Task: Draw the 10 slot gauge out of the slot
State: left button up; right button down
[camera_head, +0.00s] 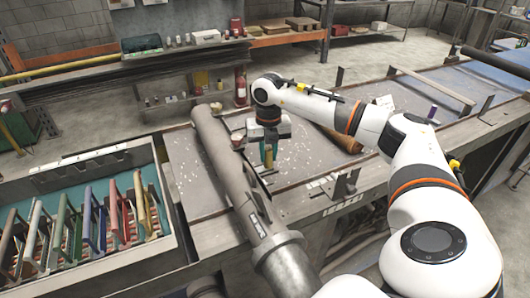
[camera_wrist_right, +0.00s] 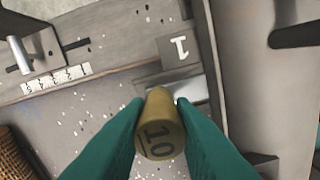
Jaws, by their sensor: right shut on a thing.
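The 10 slot gauge shows in the right wrist view as a brass-coloured round handle (camera_wrist_right: 160,130) with "10" on its end. My right gripper (camera_wrist_right: 158,125) has its teal fingers closed on both sides of it. In the head view the right gripper (camera_head: 268,158) points down beside the long grey tube (camera_head: 225,160), on its right side. The tube also fills the right of the wrist view (camera_wrist_right: 250,70), with a dark slot (camera_wrist_right: 297,36) in its wall. The gauge's lower part is hidden under the handle and fingers, so I cannot tell how deep it sits. My left gripper is out of view.
A tray (camera_head: 95,158) of coloured racks stands at the left. A plate marked "1" (camera_wrist_right: 180,48) and a numbered strip (camera_wrist_right: 57,78) lie near the gauge. A brown roll (camera_head: 343,138) and a purple-topped item (camera_head: 433,112) are farther right on the bench.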

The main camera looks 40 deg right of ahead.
jog(key=shift+s+d, duration=0.2)
jog(key=shift+d, duration=0.35)
jog(key=shift+s+d, duration=0.15)
jog(key=shift+d, duration=0.35)
jog(key=shift+a, duration=0.1)
jog(key=c, duration=1.1)
grip_release()
jog(key=shift+c, duration=0.2)
notch_tip(320, 180, up, 12)
jog(key=b, duration=0.2)
